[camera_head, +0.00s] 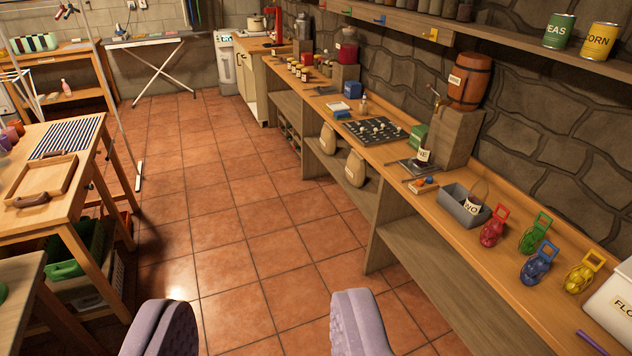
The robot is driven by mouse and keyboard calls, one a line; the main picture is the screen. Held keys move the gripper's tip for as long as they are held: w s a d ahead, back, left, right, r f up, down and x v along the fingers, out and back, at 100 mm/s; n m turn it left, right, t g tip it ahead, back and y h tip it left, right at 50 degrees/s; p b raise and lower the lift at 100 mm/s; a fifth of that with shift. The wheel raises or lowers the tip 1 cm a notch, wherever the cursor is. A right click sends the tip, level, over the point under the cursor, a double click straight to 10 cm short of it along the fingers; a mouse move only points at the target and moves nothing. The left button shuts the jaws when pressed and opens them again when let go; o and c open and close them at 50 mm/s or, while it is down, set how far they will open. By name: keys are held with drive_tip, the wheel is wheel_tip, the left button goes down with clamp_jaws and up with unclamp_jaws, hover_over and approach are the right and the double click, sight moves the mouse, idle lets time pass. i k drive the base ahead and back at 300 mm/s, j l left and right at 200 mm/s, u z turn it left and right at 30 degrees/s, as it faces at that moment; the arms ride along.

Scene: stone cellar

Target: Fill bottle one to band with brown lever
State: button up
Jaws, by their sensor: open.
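A bottle (424,156) whose partly readable label ends in "NE" stands on a dark tray (408,169) on the long right-hand counter. A brown barrel (469,80) rests on a block (455,135) behind it. A small tap (436,97) sticks out from the barrel, above the bottle; its lever is too small to make out clearly. The fill level and any band on the bottle cannot be told. A second bottle (474,200), with "WO" showing on its label, stands in a grey bin. My gripper (259,312) is open and empty, far from the counter.
The grey bin (452,207), red (493,228), green, blue and yellow lantern-like things and a white flour box (612,305) line the near counter (440,258). A wooden table (90,150) is at left. The tiled floor between is clear.

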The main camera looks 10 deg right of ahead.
sight(429, 86)
drive_tip(key=i+z, duration=0.3)
drive_tip(key=i, duration=0.15)
drive_tip(key=i+j+z, duration=0.3)
drive_tip(key=i, duration=0.15)
drive_tip(key=i+j+z, duration=0.1)
drive_tip(key=i+z, duration=0.2)
drive_tip(key=i, duration=0.15)
drive_tip(key=i+j+u, duration=0.2)
drive_tip(key=i, duration=2.4)
drive_tip(key=l, duration=0.1)
